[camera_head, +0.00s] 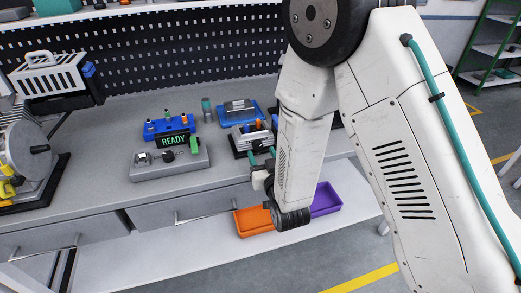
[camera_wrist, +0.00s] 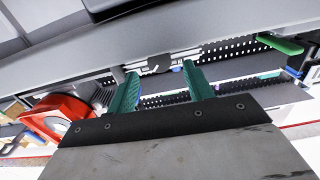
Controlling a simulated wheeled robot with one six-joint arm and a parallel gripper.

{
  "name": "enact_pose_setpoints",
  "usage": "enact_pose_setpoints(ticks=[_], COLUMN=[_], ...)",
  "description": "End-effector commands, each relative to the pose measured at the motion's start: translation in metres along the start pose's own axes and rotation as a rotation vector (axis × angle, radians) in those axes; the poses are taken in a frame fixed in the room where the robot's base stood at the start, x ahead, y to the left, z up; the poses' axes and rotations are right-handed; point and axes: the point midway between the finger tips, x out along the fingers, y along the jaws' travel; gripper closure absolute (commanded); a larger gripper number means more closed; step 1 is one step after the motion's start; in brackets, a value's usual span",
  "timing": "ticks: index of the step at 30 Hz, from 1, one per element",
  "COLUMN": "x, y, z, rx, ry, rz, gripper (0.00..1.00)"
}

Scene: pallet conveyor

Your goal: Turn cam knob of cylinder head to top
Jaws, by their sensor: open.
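A silver block with an orange part, which looks like the cylinder head (camera_head: 250,138), sits on a black base on the grey bench. My gripper (camera_head: 262,157) is at its near side, partly in front of it. In the wrist view my gripper (camera_wrist: 161,72) is open, its two green fingers spread. A small dark knob-like part (camera_wrist: 158,63) on a light metal strip shows between and just beyond the fingertips. I cannot tell whether the fingers touch it or which way the knob points. My arm hides the right of the block.
A grey box with a READY display (camera_head: 172,146) and green lever stands left of the block. A blue tray (camera_head: 240,108) lies behind. An orange bin (camera_head: 254,222) and a purple bin (camera_head: 325,199) are below the bench edge. A perforated panel (camera_head: 160,55) closes the back.

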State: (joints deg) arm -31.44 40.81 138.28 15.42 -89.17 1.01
Motion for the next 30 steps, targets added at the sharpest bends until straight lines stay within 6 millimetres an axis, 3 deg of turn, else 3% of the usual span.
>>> enact_pose_setpoints(ticks=[6, 16, 17, 21, 22, 30], x=[0.026, 0.032, 0.032, 0.032, 0.032, 0.032], y=[0.000, 0.000, 0.000, 0.000, 0.000, 0.001], z=[0.000, 0.000, 0.000, 0.000, 0.000, 0.000], rx=[0.001, 0.000, 0.000, 0.000, 0.000, 0.095], ry=[0.000, -0.001, -0.001, -0.001, -0.001, -0.001], rz=[0.000, 0.000, 0.000, 0.000, 0.000, 0.000], gripper=[0.48, 0.48, 0.51, 0.90, 0.93, 0.93])
